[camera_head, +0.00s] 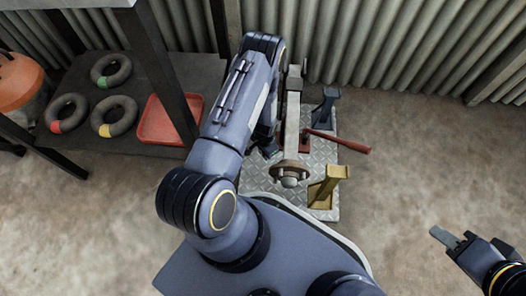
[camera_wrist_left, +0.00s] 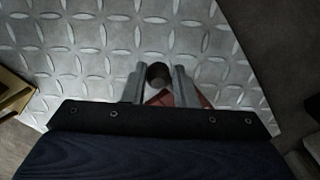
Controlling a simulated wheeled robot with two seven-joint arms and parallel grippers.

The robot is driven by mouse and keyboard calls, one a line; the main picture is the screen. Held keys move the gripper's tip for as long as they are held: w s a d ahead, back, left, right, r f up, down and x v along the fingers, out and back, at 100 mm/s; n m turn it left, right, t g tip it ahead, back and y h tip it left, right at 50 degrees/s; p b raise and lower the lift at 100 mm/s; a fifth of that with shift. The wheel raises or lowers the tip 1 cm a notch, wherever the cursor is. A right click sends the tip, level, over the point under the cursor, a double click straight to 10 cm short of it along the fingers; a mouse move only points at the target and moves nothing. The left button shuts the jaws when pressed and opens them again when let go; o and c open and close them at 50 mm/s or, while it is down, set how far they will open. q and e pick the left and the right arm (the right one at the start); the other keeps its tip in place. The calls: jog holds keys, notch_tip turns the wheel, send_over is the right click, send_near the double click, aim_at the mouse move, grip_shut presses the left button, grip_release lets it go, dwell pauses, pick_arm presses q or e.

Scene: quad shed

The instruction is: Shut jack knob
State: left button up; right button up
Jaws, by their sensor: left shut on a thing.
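In the left wrist view a small, dark, round knob (camera_wrist_left: 158,76) sits between the two grey fingers of my left gripper (camera_wrist_left: 159,84), which is shut on it. Red parts of the jack (camera_wrist_left: 165,98) show just below the knob, above the metal plate. In the head view my left arm hides the knob and most of the gripper. There the red jack (camera_head: 304,143) is partly visible under the axle, with a red handle (camera_head: 345,144) pointing right. My right gripper (camera_head: 446,238) is at the lower right, away from the jack; its opening is unclear.
A diamond-pattern plate (camera_head: 325,158) carries the axle with its rusty hub (camera_head: 290,170), a yellow stand (camera_head: 328,187) and a dark blue stand (camera_head: 324,108). A shelf with rings and a red tray (camera_head: 160,122) is at left. Corrugated wall is behind; right floor is free.

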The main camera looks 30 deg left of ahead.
pick_arm(q)
jog(key=shift+w+d, duration=0.3)
jog(key=shift+w, duration=0.2)
jog(key=o, duration=0.9)
jog(key=shift+o, duration=0.2)
jog(key=shift+r, duration=0.25)
notch_tip(320, 180, up, 7)
jog(key=p, duration=0.4)
jog(key=shift+s+r, duration=0.1)
jog(key=shift+r, duration=0.05)
jog(key=shift+s, duration=0.15)
